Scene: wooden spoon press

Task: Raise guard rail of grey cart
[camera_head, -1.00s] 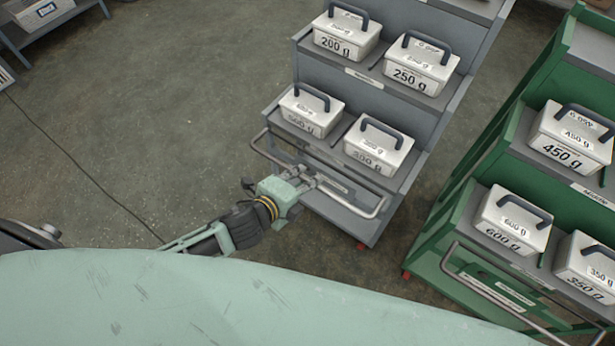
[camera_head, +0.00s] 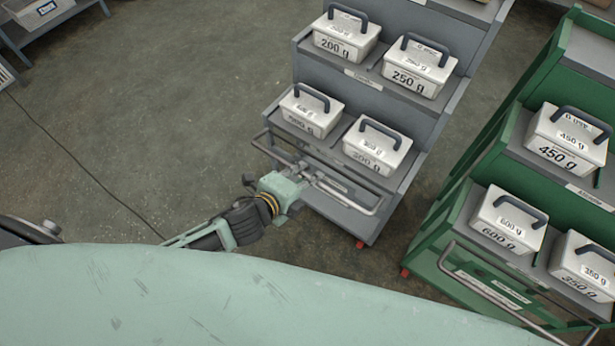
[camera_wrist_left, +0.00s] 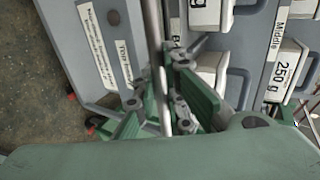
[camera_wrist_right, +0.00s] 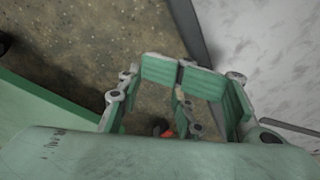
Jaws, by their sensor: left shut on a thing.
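The grey cart (camera_head: 437,134) stands at the centre right with a U-shaped metal guard rail (camera_head: 352,206) along the front of its lower shelf. My left gripper (camera_head: 308,175) is shut on the middle of this rail. In the left wrist view the rail (camera_wrist_left: 153,40) runs between the fingers of the left gripper (camera_wrist_left: 162,100). The rail stands out from the cart's front, below the tops of the lower boxes. My right gripper (camera_wrist_right: 200,85) is open and empty in the right wrist view and is out of the head view.
White lidded boxes with dark handles stand on the grey cart, such as the 250 g box (camera_head: 418,68). A green cart (camera_head: 450,215) with similar boxes (camera_head: 508,222) stands close on the right. The floor (camera_head: 170,110) to the left is clear apart from a thin cable.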

